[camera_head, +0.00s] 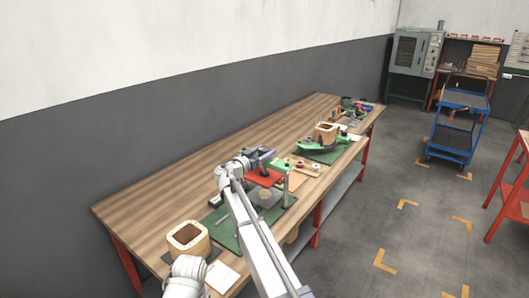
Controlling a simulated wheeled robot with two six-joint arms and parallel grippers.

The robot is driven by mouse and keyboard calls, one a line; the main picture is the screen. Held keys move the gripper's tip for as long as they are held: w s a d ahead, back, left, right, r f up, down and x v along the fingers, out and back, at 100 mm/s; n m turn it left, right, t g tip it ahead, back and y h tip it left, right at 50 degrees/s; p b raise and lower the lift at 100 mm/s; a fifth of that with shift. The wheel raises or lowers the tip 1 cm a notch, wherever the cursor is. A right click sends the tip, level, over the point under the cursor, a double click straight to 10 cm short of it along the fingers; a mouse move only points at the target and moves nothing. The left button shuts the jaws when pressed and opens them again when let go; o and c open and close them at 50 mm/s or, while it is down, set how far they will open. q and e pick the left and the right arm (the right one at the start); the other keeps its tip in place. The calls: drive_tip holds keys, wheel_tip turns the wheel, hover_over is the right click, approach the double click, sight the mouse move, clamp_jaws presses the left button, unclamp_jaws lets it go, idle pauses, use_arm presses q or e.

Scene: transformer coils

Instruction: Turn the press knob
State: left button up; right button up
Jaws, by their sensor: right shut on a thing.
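The press (265,178), with a red plate and green parts, stands on a green mat (222,228) near the front edge of the wooden bench. My right arm reaches up from the bottom of the view. My right gripper (263,156) is at the top of the press, shut on what appears to be the press knob. The knob is small and mostly hidden by the gripper, so its turn angle cannot be told. A white link of my left arm shows at the bottom, but its gripper is out of view.
A wooden coil frame (188,239) stands at the bench's near end, with a pale sheet (222,277) beside it. Further along are a green tool (318,146) and another wooden coil frame (326,134). The left part of the bench top (150,205) is clear.

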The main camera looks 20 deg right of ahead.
drive_tip(key=shift+s+d+n+t+y, duration=0.1)
drive_tip(key=shift+s+n+t+y, duration=0.15)
drive_tip(key=shift+n+t+y, duration=0.75)
drive_tip(key=n+t+y, duration=0.2)
drive_tip(key=y, duration=0.1)
drive_tip(key=shift+t, duration=0.3)
drive_tip(key=n+t+y, duration=0.1)
drive_tip(key=n+y, duration=0.1)
drive_tip(key=y, duration=0.1)
drive_tip(key=n+t+y, duration=0.1)
drive_tip(key=n+y, duration=0.1)
drive_tip(key=y, duration=0.1)
drive_tip(key=shift+w+n, duration=0.2)
drive_tip(key=shift+n, duration=0.1)
drive_tip(key=shift+n+t+y, duration=0.3)
drive_tip(key=shift+n+y, duration=0.3)
drive_tip(key=shift+y, duration=0.5)
drive_tip(key=shift+n+y, duration=1.4)
drive_tip(key=shift+y, duration=0.8)
drive_tip(key=o, duration=1.4)
